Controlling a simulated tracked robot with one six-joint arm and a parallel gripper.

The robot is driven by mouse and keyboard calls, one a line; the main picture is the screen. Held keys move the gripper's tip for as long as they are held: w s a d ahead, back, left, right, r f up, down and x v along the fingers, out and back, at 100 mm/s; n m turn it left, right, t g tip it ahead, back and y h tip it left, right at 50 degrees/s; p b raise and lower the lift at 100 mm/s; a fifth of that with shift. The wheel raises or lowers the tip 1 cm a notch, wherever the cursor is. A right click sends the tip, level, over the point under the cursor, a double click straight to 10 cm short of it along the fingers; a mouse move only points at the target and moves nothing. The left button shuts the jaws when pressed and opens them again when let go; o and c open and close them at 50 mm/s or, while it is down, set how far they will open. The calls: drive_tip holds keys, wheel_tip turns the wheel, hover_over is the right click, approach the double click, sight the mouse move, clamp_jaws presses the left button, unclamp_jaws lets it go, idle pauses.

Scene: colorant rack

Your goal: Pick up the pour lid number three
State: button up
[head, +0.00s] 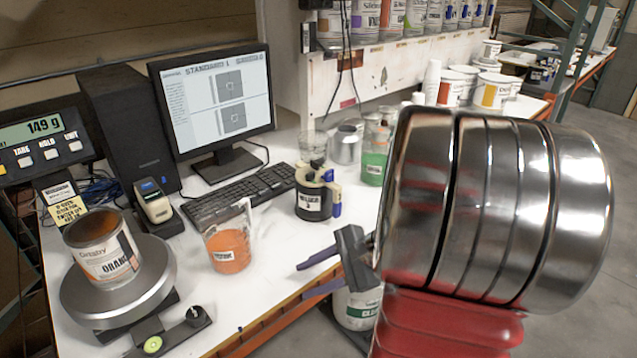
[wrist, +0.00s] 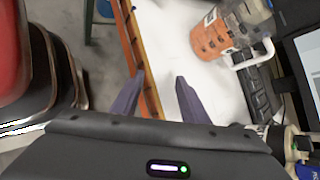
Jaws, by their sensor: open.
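A dark pot-like piece with a yellow part, a blue handle and a white label (head: 313,190) stands on the white bench right of the keyboard. It looks like the pour lid, but I cannot read its label surely. Part of it also shows at the lower right of the wrist view (wrist: 291,143). My gripper (head: 303,280) is open, its two purple fingers apart and empty. It is at the bench's front edge, nearer than the dark piece and not touching it. In the wrist view the fingertips (wrist: 159,76) point over the white bench top and its orange edge.
A clear jug of orange liquid (head: 230,250) stands left of my gripper. A can of orange (head: 105,250) sits on a round scale (head: 150,285) at left. The keyboard (head: 240,192) and monitor (head: 212,95) are behind. A green-filled container (head: 374,167) stands further right.

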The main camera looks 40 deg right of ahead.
drive_tip(key=s+a+r+n+h, duration=0.2)
drive_tip(key=a+r+n, duration=0.1)
drive_tip(key=a+n, duration=0.3)
drive_tip(key=s+a+r+n+g+h, duration=0.1)
drive_tip(key=a+r+n, duration=0.3)
drive_tip(key=n, duration=0.4)
drive_tip(key=s+a+r+n+g+h, duration=0.1)
drive_tip(key=s+a+r+n+h, duration=0.2)
drive_tip(key=a+n, duration=0.3)
drive_tip(key=shift+a+r+n+h, duration=0.3)
drive_tip(key=shift+a+r+n, duration=0.1)
drive_tip(key=shift+a+r, duration=0.35)
drive_tip(key=shift+c, duration=0.6)
drive_tip(key=shift+c, duration=0.6)
drive_tip(key=shift+a, duration=0.15)
